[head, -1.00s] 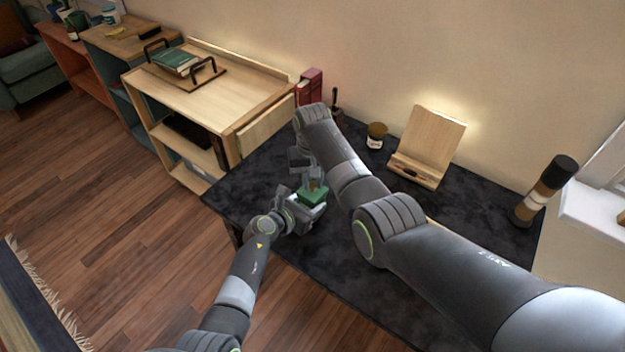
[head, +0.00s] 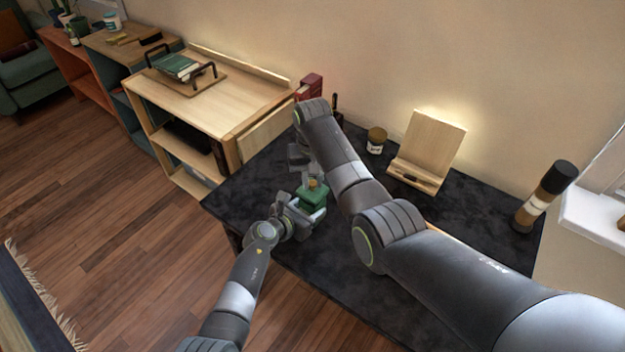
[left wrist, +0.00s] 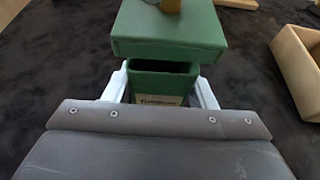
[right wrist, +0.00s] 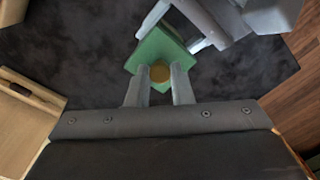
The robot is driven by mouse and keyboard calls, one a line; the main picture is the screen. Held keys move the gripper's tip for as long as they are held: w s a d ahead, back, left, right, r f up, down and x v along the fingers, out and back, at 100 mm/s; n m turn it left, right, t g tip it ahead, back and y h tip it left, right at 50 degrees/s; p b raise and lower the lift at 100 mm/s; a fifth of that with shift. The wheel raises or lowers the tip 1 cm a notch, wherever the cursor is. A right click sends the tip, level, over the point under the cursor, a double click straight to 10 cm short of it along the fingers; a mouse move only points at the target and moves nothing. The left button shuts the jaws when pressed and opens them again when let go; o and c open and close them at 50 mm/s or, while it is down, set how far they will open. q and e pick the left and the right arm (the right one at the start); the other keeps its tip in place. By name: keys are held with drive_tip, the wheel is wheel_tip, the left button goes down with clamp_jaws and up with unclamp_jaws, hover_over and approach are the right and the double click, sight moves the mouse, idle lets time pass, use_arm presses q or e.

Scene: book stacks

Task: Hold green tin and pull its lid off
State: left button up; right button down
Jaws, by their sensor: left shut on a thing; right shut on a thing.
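The green tin (left wrist: 158,84) stands between the fingers of my left gripper (left wrist: 162,88), which is shut on its sides. The tin's open top shows as a dark gap below the square green lid (left wrist: 168,35), so the lid sits raised above the rim. My right gripper (right wrist: 160,82) is shut on the lid's round yellowish knob (right wrist: 160,73). In the head view the lid (head: 311,197) shows above my left gripper (head: 301,212), with my right gripper (head: 310,174) over it. The tin's body is mostly hidden there.
The dark tabletop (head: 330,262) has bare room around the grippers. A wooden stand (head: 428,145), a small jar (head: 376,140) and a brown cylinder with a black top (head: 545,195) stand on it. A wooden shelf unit (head: 215,105) is at the left.

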sight(312, 182)
drive_tip(key=shift+r, duration=1.75)
use_arm(q)
drive_tip(key=o, duration=1.5)
drive_tip(key=shift+c, duration=0.2)
